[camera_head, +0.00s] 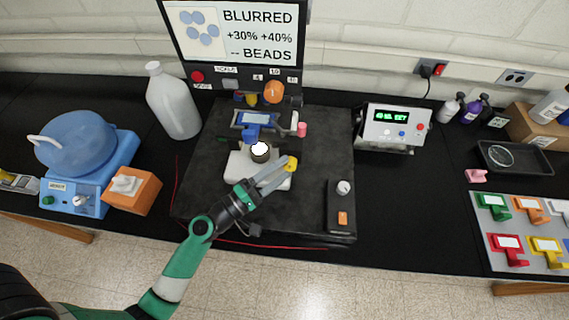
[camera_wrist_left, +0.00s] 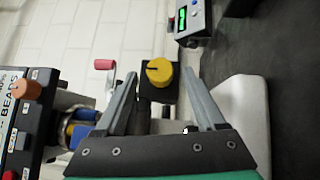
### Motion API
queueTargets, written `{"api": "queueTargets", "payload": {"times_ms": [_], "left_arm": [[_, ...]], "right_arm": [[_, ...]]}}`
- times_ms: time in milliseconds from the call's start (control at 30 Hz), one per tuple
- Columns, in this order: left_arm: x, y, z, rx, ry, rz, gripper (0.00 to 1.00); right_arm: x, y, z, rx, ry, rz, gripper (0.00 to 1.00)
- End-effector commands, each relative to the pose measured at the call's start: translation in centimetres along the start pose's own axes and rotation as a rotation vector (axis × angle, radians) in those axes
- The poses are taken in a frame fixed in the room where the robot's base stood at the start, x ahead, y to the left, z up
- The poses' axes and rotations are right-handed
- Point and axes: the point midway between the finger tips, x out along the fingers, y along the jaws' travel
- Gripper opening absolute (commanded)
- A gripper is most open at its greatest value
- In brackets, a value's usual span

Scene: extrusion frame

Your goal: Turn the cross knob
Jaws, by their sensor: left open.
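A yellow knob (camera_head: 291,163) sits at the right of a white-based microscope-like device. In the left wrist view the yellow knob (camera_wrist_left: 159,72) is round, on a black block, with a mark or ridge across its face. My left gripper (camera_head: 286,172) is open and points at it; in the wrist view my gripper (camera_wrist_left: 160,84) has one finger on each side of the knob, with visible gaps. I cannot tell whether the yellow knob is cross-shaped. My right gripper is not in view.
The device's white base (camera_head: 240,172) stands on a dark mat. A blue stirrer-like unit (camera_head: 75,160) and a white jug (camera_head: 172,103) stand left. A meter (camera_head: 393,127) stands right, above a black control box (camera_head: 341,215). A dark screen panel (camera_head: 238,80) rises behind.

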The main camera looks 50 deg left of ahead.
Motion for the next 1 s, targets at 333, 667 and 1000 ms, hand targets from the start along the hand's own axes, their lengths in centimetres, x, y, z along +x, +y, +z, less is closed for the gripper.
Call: {"api": "queueTargets", "payload": {"times_ms": [333, 667, 1000], "left_arm": [[1.35, -0.04, 0.03, 0.0, 0.0, 0.0, 0.72], [1.31, -0.04, 0.03, 0.0, 0.0, 0.0, 0.21], [1.31, 0.07, 0.04, 0.003, 0.0, -0.004, 0.0]], "right_arm": [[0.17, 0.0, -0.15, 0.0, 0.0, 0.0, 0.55], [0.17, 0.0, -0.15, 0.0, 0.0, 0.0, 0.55], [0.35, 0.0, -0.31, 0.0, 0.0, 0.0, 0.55]]}}
